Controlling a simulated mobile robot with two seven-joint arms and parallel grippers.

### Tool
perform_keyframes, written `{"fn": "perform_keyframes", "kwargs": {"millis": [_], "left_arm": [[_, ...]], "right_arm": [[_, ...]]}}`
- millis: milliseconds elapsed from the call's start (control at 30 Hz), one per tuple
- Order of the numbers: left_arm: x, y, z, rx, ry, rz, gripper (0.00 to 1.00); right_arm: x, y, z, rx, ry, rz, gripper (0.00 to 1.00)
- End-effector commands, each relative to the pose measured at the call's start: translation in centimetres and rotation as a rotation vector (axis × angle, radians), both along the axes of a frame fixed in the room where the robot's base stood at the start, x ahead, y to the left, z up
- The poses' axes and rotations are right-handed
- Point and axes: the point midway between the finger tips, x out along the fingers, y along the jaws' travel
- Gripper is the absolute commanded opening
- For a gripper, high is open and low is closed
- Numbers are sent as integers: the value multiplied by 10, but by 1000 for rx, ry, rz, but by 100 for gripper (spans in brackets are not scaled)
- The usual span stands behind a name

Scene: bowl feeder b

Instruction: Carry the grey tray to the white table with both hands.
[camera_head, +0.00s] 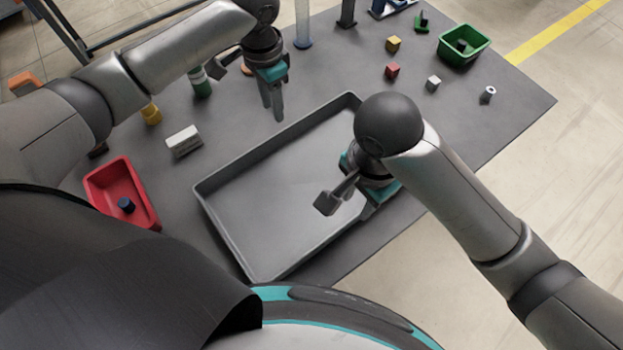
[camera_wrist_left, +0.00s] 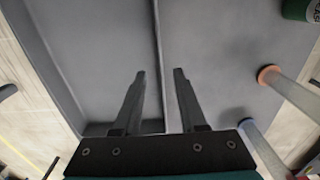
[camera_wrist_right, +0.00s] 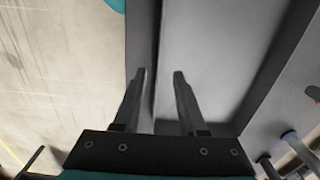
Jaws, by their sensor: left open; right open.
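The grey tray (camera_head: 280,200) lies empty on a dark grey table, under both arms. My left gripper (camera_head: 273,112) is open by the tray's far-left long wall. In the left wrist view the tray (camera_wrist_left: 100,60) has its wall running between the open fingers (camera_wrist_left: 158,75). I cannot tell contact with the wall. I cannot make out a white table.
The dark grey table (camera_head: 500,125) holds a red bin (camera_head: 122,180), a white box (camera_head: 184,141) and a green-labelled bottle (camera_head: 201,84) at left. A green bin (camera_head: 464,46) and several small blocks are at upper right. Open floor (camera_head: 560,180) lies right of the table.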

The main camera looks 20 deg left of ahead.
Motion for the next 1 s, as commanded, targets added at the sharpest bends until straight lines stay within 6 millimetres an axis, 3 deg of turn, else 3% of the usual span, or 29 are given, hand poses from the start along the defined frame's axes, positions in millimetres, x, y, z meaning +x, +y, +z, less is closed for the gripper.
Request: {"fn": "perform_keyframes", "kwargs": {"millis": [267,600,800,1000], "left_arm": [[-1,0,-31,0,2,0,41],[-1,0,-89,1,2,-1,41],[-1,0,-105,1,0,-1,41],[0,0,-108,1,-1,-2,41]], "right_arm": [[-2,0,-31,-1,8,-3,41],[-1,-2,-90,-7,3,0,41],[-1,-1,-105,-5,1,0,41],[0,-1,-108,-4,0,0,41]]}}
